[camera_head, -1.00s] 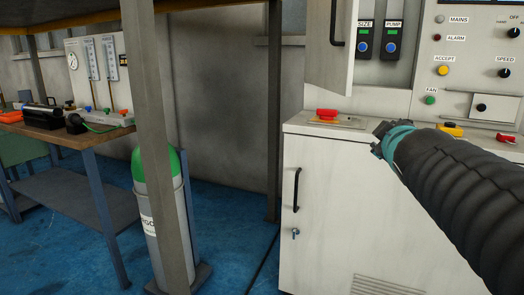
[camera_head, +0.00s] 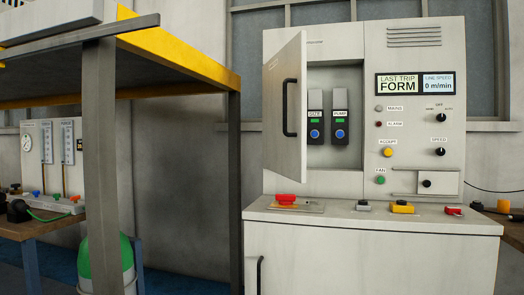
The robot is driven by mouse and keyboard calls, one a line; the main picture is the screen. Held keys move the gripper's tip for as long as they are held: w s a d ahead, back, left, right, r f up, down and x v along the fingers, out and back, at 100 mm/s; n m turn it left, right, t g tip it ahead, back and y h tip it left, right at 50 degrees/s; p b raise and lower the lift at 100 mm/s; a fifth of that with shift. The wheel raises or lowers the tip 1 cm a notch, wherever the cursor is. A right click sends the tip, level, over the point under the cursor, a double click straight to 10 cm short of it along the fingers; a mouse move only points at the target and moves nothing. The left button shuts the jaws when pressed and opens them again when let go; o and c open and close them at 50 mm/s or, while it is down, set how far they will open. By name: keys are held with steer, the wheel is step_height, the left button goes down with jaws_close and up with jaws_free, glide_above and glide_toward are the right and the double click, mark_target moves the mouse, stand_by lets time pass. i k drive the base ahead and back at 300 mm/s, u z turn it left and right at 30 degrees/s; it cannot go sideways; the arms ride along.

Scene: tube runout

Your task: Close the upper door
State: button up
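The upper door (camera_head: 284,108) is a pale panel on the left of the control cabinet (camera_head: 415,70). It stands open, swung outward on its left side, with a black vertical handle (camera_head: 290,107) on it. Behind it, the recess (camera_head: 347,80) shows two dark modules, the one labelled PUMP (camera_head: 340,128) and another beside it (camera_head: 315,129). My gripper is not in view, so its state does not show.
The counter (camera_head: 400,219) below the cabinet carries a red-handled switch (camera_head: 286,200), a yellow block (camera_head: 402,207) and small parts. A grey post (camera_head: 102,160) and yellow-edged platform (camera_head: 185,50) stand at left. A green-topped gas cylinder (camera_head: 106,262) is behind the post.

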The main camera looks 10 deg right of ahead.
mark_target(284, 111)
steer(key=k, duration=1.25)
steer(key=z, duration=0.8)
steer(key=i, duration=1.6)
steer(key=u, duration=0.65)
